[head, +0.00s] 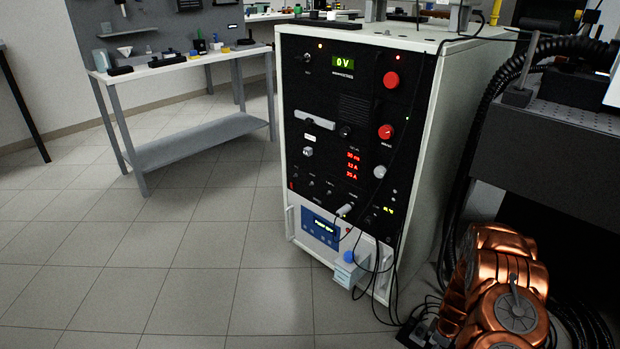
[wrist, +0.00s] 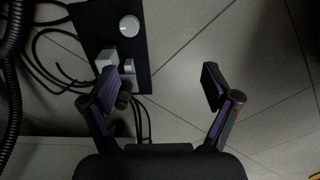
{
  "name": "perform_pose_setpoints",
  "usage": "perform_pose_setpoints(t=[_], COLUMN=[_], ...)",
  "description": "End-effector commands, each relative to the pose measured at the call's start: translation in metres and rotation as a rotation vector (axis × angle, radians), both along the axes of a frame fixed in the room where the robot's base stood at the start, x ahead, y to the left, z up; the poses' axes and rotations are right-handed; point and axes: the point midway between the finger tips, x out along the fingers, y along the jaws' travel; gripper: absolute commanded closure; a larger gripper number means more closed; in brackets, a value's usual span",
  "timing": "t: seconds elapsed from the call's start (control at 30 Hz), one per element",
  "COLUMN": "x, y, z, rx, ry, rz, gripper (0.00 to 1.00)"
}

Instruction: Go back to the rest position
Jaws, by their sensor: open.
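My gripper (wrist: 170,84) shows in the wrist view with its two fingers spread wide apart. Nothing is between the fingers, and the tiled floor shows through the gap. The left finger overlaps a dark panel (wrist: 137,75) with a round white knob (wrist: 129,26) and pale connectors (wrist: 105,57); I cannot tell whether it touches them. The gripper does not show in the head view.
A tall rack cabinet (head: 461,118) with a black control panel (head: 318,100) stands at centre right. Cables hang down its front to the floor. A dark bench (head: 545,150) stands at right. A side table (head: 190,143) is at back left. The tiled floor (head: 130,255) at left is clear.

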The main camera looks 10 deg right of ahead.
Motion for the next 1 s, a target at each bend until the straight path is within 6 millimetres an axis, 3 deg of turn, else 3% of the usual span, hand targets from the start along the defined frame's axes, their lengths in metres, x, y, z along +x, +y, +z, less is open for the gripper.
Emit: perform_pose_setpoints(t=[0.27, 0.53, 1.0], x=[0.009, 0.019, 0.034], y=[0.007, 0.021, 0.083], z=[0.044, 0.11, 0.31], rx=[0.0, 0.002, 0.002], ry=[0.006, 0.018, 0.041], rz=[-0.022, -0.06, -0.185], gripper=[0.12, 0.12, 0.12])
